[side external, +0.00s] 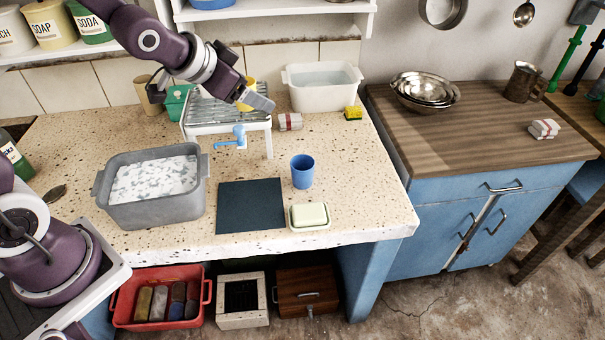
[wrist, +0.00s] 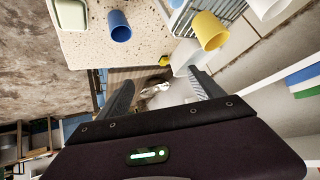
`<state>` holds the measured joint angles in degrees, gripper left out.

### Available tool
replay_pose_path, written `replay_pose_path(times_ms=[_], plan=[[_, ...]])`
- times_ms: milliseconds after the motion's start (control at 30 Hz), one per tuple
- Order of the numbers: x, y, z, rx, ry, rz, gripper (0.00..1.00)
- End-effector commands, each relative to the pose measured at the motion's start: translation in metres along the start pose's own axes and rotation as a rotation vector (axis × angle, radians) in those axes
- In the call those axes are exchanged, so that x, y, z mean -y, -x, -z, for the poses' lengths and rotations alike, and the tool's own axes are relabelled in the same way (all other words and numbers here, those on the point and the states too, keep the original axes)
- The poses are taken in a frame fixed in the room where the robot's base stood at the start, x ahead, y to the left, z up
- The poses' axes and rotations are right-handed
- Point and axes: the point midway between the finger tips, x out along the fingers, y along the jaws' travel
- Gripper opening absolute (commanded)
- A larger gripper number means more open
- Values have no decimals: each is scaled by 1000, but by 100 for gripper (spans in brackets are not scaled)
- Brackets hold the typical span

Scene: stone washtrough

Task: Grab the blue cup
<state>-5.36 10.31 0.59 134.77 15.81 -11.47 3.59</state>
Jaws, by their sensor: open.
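The blue cup (side external: 302,171) stands upright on the speckled stone counter (side external: 345,205), right of the dark mat and behind the soap dish. It also shows in the wrist view (wrist: 119,26), near the top, beyond my fingers. My gripper (side external: 262,100) is above the counter's back part, over the right end of the dish rack, higher than the blue cup and up and left of it in the side view. In the wrist view my gripper (wrist: 158,98) has its two fingers spread apart, with nothing held between them.
A dish rack (side external: 255,125) with a yellow cup (wrist: 210,30) stands behind the blue cup. Bare counter lies right of the cup.

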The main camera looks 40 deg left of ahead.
Motion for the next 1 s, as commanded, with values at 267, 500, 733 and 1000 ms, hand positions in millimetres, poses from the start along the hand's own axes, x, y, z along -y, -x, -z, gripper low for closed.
replay_pose_path(times_ms=[267,500,733,1000], plan=[[-53,-156,-50,-276,-41,-217,77],[-78,-180,-89,-410,36,-299,77],[-86,-201,-85,-418,42,-302,77],[-101,-241,-71,-417,43,-301,77]])
